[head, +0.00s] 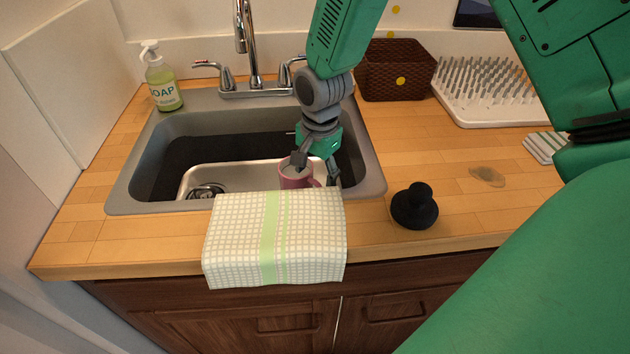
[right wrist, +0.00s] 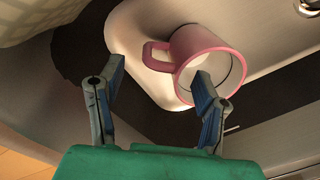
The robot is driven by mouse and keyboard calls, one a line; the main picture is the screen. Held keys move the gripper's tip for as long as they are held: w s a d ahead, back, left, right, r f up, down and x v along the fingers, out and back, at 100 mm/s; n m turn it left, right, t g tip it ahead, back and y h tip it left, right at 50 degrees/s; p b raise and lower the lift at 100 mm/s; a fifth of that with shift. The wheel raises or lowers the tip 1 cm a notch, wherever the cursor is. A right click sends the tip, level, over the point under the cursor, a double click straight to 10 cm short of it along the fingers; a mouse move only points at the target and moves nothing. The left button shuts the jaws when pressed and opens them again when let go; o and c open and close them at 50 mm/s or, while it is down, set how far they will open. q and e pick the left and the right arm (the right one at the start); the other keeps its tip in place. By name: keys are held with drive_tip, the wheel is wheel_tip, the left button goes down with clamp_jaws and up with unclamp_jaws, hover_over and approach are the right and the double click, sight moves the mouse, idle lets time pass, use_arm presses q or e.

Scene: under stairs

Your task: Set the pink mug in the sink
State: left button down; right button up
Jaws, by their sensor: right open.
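The pink mug (head: 290,176) is inside the grey sink (head: 375,187), near the front right of the basin. Its lower part is hidden by the towel in the head view. My right gripper (head: 317,172) reaches down into the sink at the mug. In the right wrist view the mug (right wrist: 207,56) shows its rim and its handle, and my right gripper (right wrist: 160,88) is open. One finger overlaps the mug's rim in that view and the other is apart from it. I cannot tell whether the finger touches the mug. My left gripper is not in view.
A checked towel (head: 240,240) hangs over the sink's front edge. A black stopper (head: 415,207) stands on the counter to the right. The faucet (head: 243,45), soap bottle (head: 161,80), brown basket (head: 393,72) and white drying rack (head: 480,112) stand around the back.

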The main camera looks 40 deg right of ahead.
drive_tip(key=r, duration=0.7)
drive_tip(key=shift+s+d+p, duration=0.1)
drive_tip(key=shift+s+p, duration=0.1)
drive_tip(key=shift+p, duration=0.2)
drive_tip(key=shift+s+d+r, duration=0.1)
drive_tip(key=shift+d+r, duration=0.05)
drive_tip(key=shift+r, duration=0.55)
